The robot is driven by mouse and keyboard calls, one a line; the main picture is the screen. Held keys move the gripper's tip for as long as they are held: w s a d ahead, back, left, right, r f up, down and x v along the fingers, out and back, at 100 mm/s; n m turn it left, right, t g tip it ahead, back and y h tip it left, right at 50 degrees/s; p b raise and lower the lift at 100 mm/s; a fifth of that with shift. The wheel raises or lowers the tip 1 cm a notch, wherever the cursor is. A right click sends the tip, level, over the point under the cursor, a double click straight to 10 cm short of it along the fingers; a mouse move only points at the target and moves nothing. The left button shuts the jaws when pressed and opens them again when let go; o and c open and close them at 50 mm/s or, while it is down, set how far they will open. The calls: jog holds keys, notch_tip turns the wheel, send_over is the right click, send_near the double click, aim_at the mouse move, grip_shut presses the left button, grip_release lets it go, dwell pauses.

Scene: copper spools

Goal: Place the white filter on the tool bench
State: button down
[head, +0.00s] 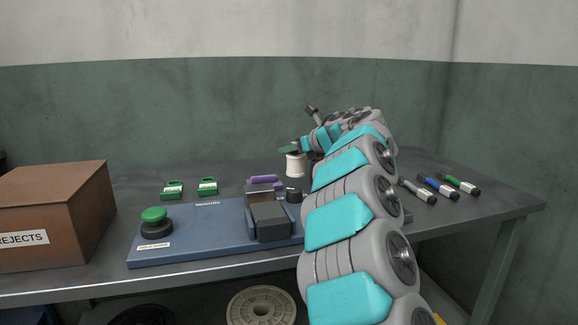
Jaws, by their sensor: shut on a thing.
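The white filter (295,165) is a small upright white cylinder over the back middle of the dark grey tool bench (465,210), just left of my arm. A green piece (289,150) shows at its top. My gripper (298,149) is at the filter's top and is shut on it. The fingertips are small and partly hidden, so the exact grip is unclear. I cannot tell whether the filter's base touches the bench top.
A brown REJECTS box (50,215) stands at the left. A blue fixture (200,235) carries a green button (154,215) and dark block (270,221). Two green parts (172,190) (208,187) lie behind it. Several markers (438,187) lie at the right. A round spool (261,305) is below.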

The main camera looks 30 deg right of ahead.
aim_at(291, 162)
jog(key=shift+f, duration=1.85)
jog(key=shift+f+b, duration=0.15)
jog(key=shift+b, duration=0.25)
jog(key=c, duration=0.6)
grip_release()
